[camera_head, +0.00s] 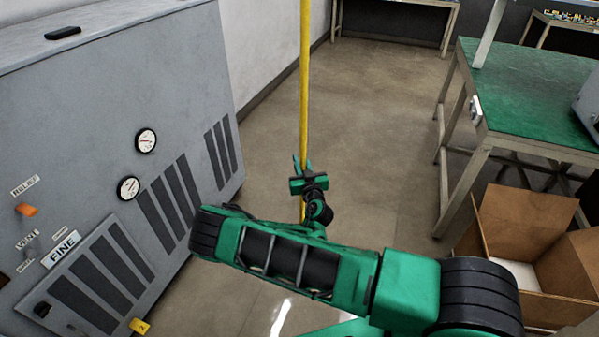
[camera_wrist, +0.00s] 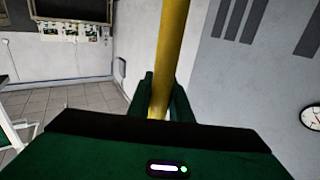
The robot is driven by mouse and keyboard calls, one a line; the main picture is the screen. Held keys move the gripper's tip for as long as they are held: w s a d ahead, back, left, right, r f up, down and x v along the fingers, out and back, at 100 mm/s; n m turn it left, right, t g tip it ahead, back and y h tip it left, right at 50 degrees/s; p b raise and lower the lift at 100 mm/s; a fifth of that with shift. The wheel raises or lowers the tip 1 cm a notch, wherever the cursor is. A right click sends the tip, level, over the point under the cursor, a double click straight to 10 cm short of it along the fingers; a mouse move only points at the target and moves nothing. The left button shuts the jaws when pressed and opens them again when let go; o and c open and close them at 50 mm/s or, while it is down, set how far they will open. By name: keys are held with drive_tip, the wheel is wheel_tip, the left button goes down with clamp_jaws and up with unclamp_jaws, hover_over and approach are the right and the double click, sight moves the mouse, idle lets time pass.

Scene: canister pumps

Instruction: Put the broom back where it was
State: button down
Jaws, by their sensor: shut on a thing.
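The broom's yellow handle (camera_head: 304,80) stands close to upright in the head view and runs out of the top of the picture. My gripper (camera_head: 302,170) is shut on the handle. Below the gripper a short piece of the handle shows, then my arm hides the rest. The broom's head is not visible. In the wrist view the yellow handle (camera_wrist: 172,50) rises between the green fingers of my gripper (camera_wrist: 160,108).
A grey machine (camera_head: 190,130) with gauges and vents stands at the left. A green-topped table (camera_head: 530,95) stands at the right, with an open cardboard box (camera_head: 525,215) in front of it. Open floor (camera_head: 385,100) lies beyond the gripper, up to tables at the back.

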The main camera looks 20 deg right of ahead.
drive_tip(key=shift+w+d+f, duration=0.2)
drive_tip(key=shift+w+f, duration=0.05)
drive_tip(key=shift+f, duration=0.6)
drive_tip(key=shift+w+d+f, duration=0.25)
drive_tip(key=shift+w+f, duration=0.05)
drive_tip(key=shift+f, duration=0.55)
drive_tip(key=shift+w+d+f, duration=0.2)
drive_tip(key=shift+w+f, duration=0.05)
drive_tip(key=shift+f, duration=0.6)
drive_tip(key=c, duration=1.6)
unclamp_jaws()
drive_tip(key=shift+f, duration=0.1)
drive_tip(key=shift+s, duration=0.1)
drive_tip(key=s, duration=1.2)
drive_tip(key=shift+a, duration=0.3)
drive_tip(key=shift+w, duration=0.1)
